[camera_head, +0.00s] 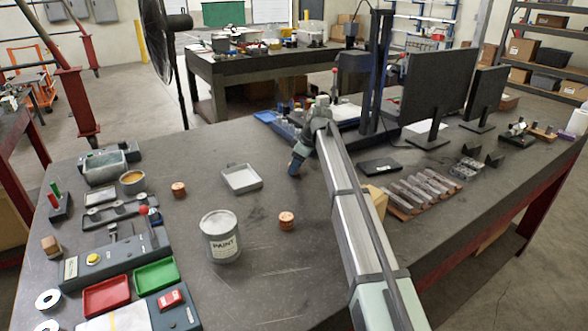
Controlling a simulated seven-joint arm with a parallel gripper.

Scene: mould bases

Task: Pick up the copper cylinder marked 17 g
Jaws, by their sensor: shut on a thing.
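A copper cylinder (286,220) stands on the dark table right of the paint can. A second copper cylinder (179,189) stands further left, near a grey tin. The marks on both are too small to read, so I cannot tell which is 17 g. My gripper (294,168) points down over the table, behind and apart from the nearer cylinder. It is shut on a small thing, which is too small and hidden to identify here.
A paint can (221,240) and a white square tray (241,179) stand on the table. Red (107,296) and green (155,275) trays lie at front left. Metal bars (420,190) and monitors (440,85) are at right. The table around the nearer cylinder is clear.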

